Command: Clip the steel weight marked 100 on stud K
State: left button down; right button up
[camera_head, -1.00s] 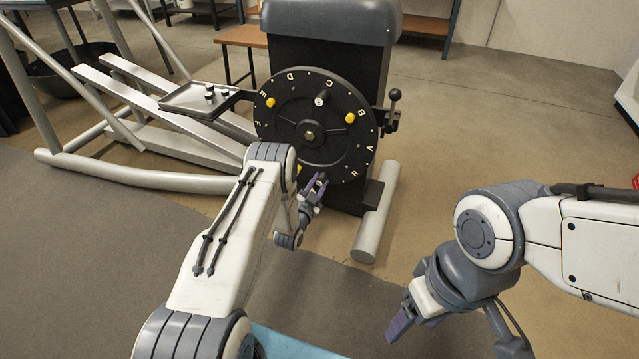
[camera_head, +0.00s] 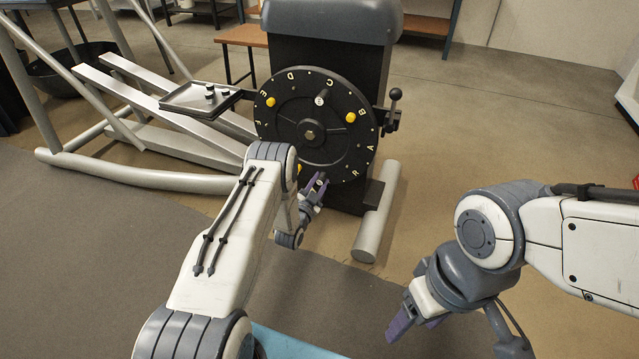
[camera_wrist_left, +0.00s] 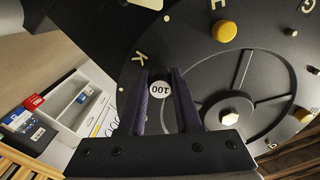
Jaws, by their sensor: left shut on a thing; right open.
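The steel weight marked 100 (camera_wrist_left: 160,89) shows its white face between the purple fingers of my left gripper (camera_wrist_left: 166,88), which is shut on it. The black lettered wheel (camera_wrist_left: 190,100) is right behind it. The letter K (camera_wrist_left: 138,57) shows just above and left of the weight. Whether the weight touches the wheel or stud K, I cannot tell; the weight hides that spot. In the head view my left gripper (camera_head: 319,184) is at the wheel's (camera_head: 335,148) lower edge. My right gripper (camera_head: 412,324) is open and empty, low in front, away from the wheel.
Yellow weights sit on the wheel, one near B (camera_head: 350,117) and one near E (camera_head: 270,102). A pale-faced piece (camera_head: 320,99) is near C. A tray (camera_head: 197,98) with small weights stands left of the wheel. A ball-topped lever (camera_head: 395,95) is at the right.

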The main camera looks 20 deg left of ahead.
pick_arm(q)
jog(key=shift+w, duration=0.5)
dwell(0.3)
jog(key=c, duration=0.5)
grip_release()
jog(key=shift+s, duration=0.15)
jog(key=shift+s, duration=0.35)
jog(key=s+p, duration=0.4)
jog(key=s, duration=0.5)
jog(key=shift+s+a+p, duration=0.15)
jog(key=shift+s+p, duration=0.15)
